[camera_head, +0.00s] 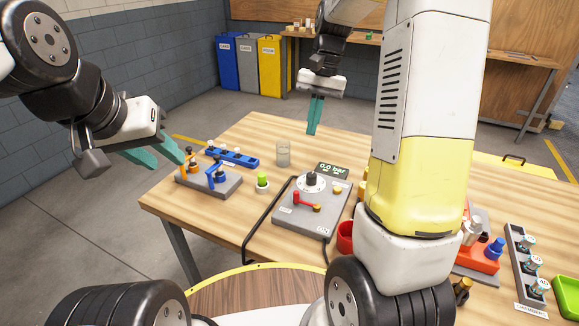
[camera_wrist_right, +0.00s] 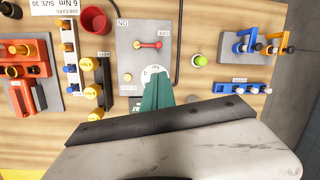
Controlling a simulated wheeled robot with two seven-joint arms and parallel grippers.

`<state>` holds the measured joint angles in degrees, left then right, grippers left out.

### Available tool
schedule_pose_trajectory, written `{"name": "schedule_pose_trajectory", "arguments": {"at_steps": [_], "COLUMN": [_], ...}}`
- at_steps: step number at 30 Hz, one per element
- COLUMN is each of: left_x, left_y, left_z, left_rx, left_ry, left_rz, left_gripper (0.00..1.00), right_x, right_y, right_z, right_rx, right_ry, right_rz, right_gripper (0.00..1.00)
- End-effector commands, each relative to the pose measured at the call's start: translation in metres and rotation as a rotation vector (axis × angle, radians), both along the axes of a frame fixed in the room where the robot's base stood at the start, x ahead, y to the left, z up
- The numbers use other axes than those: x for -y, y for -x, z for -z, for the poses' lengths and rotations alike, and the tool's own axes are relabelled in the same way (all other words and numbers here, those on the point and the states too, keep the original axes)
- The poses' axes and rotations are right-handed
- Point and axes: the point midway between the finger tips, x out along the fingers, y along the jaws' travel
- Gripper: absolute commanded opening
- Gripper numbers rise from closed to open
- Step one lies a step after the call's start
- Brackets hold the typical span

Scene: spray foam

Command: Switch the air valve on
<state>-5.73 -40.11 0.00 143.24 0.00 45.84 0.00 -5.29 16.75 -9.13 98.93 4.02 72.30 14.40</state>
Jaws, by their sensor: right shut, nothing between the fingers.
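The air valve shows as a red lever (camera_head: 305,202) on the sloped face of a grey panel (camera_head: 290,222) in the middle of the table. In the right wrist view the red lever (camera_wrist_right: 148,45) lies crosswise on the panel, between small labels reading ON and OFF. A dial with a black knob (camera_head: 313,179) sits behind it, and the display (camera_head: 333,170) reads 0.0 bar. My right gripper (camera_head: 312,130) is shut and empty, above and behind the panel, apart from the lever. My left gripper (camera_head: 168,160) is open and empty at the table's left side.
A grey block with blue and orange clamps (camera_head: 208,180) stands left of the panel. A green-topped item (camera_head: 262,182) and a clear cup (camera_head: 283,154) stand near it. A red cup (camera_head: 346,236) is right of the panel. My right arm hides part of the table's right side.

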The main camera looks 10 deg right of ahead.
Motion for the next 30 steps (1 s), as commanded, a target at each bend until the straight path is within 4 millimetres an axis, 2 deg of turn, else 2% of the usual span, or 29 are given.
{"name": "schedule_pose_trajectory", "arguments": {"at_steps": [1,3,10,15,26,30], "left_x": [0.000,0.000,0.000,0.000,0.000,0.000], "left_y": [0.000,0.000,0.000,0.000,0.000,0.000], "left_z": [0.000,0.000,0.000,0.000,0.000,0.000], "left_rx": [0.000,0.000,0.000,0.000,0.000,0.000], "left_ry": [0.000,0.000,0.000,0.000,0.000,0.000], "left_rz": [0.000,0.000,0.000,0.000,0.000,0.000], "left_gripper": [0.36,0.36,0.36,0.36,0.36,0.36], "right_x": [0.001,0.002,0.004,0.004,0.004,0.002], "right_y": [-0.010,-0.021,-0.041,-0.046,-0.045,-0.042], "right_z": [0.014,0.028,0.064,0.073,0.074,0.083], "right_rx": [-0.042,-0.091,-0.200,-0.226,-0.228,-0.231], "right_ry": [0.007,0.016,0.044,0.051,0.052,0.052], "right_rz": [0.015,0.033,0.072,0.081,0.082,0.081], "right_gripper": [0.00,0.00,0.00,0.00,0.00,0.00]}}
